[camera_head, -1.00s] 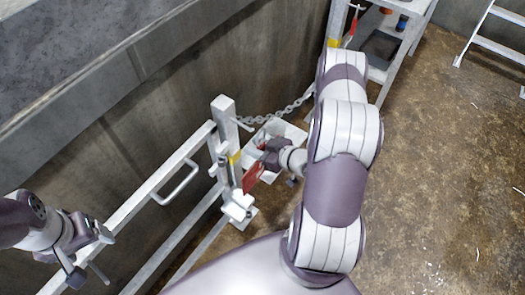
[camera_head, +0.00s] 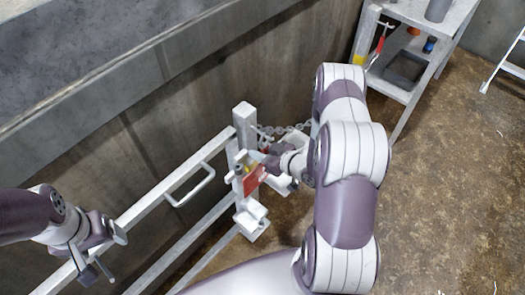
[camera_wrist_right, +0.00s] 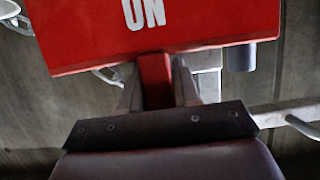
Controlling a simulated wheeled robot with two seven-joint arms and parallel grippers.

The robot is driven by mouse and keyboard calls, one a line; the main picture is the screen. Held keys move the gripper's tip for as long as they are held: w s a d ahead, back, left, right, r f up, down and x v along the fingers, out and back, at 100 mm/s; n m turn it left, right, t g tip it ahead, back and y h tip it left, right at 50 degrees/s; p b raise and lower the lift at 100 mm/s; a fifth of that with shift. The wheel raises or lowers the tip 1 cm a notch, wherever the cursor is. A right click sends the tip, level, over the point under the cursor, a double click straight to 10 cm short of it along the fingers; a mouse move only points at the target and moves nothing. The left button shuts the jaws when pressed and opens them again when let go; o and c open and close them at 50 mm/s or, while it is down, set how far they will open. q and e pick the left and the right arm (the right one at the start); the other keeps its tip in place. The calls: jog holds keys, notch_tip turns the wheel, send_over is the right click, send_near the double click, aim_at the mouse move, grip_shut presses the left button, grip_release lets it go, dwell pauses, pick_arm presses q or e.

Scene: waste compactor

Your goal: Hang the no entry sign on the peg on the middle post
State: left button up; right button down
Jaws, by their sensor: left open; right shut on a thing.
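The red sign (camera_head: 254,182) is held in my right gripper (camera_head: 270,163). In the right wrist view, the sign (camera_wrist_right: 155,25) shows white letters "ON", is cut off at the top, and has a red tab between the fingers (camera_wrist_right: 158,85). In the head view it is seen nearly edge-on, close in front of the pale post (camera_head: 244,122). I cannot tell whether they touch. The peg is not clearly visible, and the sign and gripper cover part of the post. My left gripper (camera_head: 103,254) is open and empty by the rail at lower left.
A pale rail (camera_head: 150,202) with a handle (camera_head: 192,187) runs from the post to the lower left along the wall. A chain (camera_head: 290,129) runs right from the post. A shelf (camera_head: 405,92) stands at upper right. The floor (camera_head: 450,190) at right is clear.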

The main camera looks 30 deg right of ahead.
dwell(0.4)
jog(key=c, duration=1)
grip_release()
jog(key=shift+c, duration=0.2)
jog(key=o, duration=0.3)
jog(key=shift+f, duration=0.1)
jog(key=shift+a, duration=0.1)
jog(key=shift+s, duration=0.15)
